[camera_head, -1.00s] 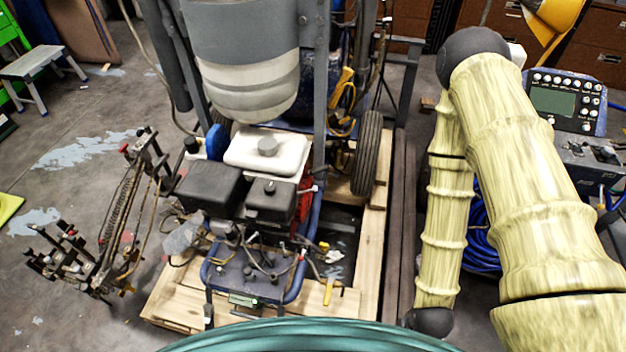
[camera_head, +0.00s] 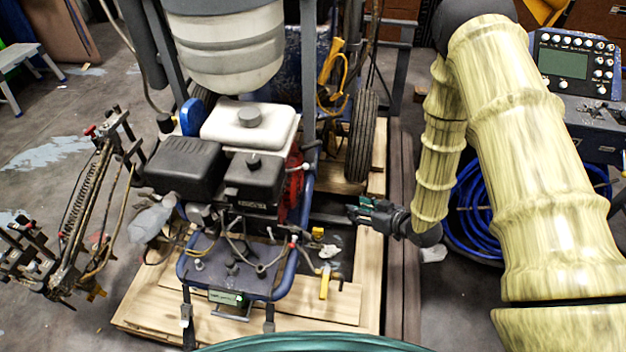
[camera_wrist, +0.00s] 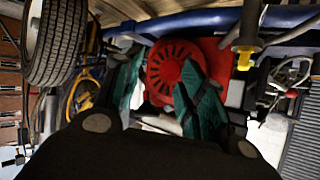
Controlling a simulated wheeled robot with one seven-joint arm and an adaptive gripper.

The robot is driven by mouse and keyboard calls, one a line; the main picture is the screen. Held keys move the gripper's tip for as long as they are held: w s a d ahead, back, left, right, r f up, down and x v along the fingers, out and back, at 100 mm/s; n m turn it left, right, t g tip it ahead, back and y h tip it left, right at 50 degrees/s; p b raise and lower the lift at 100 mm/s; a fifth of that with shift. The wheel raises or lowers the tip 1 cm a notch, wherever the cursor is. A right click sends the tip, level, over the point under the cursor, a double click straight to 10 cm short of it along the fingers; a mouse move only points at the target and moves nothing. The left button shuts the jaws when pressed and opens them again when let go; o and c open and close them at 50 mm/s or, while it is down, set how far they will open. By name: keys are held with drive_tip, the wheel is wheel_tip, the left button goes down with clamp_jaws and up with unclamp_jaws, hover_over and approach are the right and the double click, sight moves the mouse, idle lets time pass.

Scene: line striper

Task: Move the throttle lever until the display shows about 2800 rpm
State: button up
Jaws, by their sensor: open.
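My gripper (camera_head: 358,209) is open and empty, right of the engine (camera_head: 232,165) and above the wooden pallet. In the wrist view my teal fingers (camera_wrist: 160,74) are spread in front of the red round engine cover (camera_wrist: 176,72), with nothing between them. A small green-lit display (camera_head: 226,297) sits at the front edge of the blue panel (camera_head: 222,265); its digits are too small to read. I cannot tell for sure which part is the throttle lever.
A black tyre (camera_head: 361,138) stands just behind my gripper. Blue frame tubes and cables surround the engine. A control box with a larger screen (camera_head: 563,63) and a coiled blue hose (camera_head: 480,225) are at the right.

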drive_tip(key=w+a+r+n+y+b, duration=0.1)
drive_tip(key=w+a+n+y+b, duration=0.1)
drive_tip(key=w+n+y+b, duration=0.25)
drive_tip(key=n+g+y+b, duration=0.5)
drive_tip(key=n+b, duration=0.1)
drive_tip(key=b, duration=0.2)
approach(297, 169)
drive_tip(key=w+a+b, duration=0.1)
drive_tip(key=w+a, duration=0.1)
drive_tip(key=a, duration=0.1)
drive_tip(key=w+a+b, duration=0.1)
drive_tip(key=a, duration=0.1)
drive_tip(key=shift+w+f+b, duration=0.1)
drive_tip(key=shift+b, duration=0.25)
clamp_jaws()
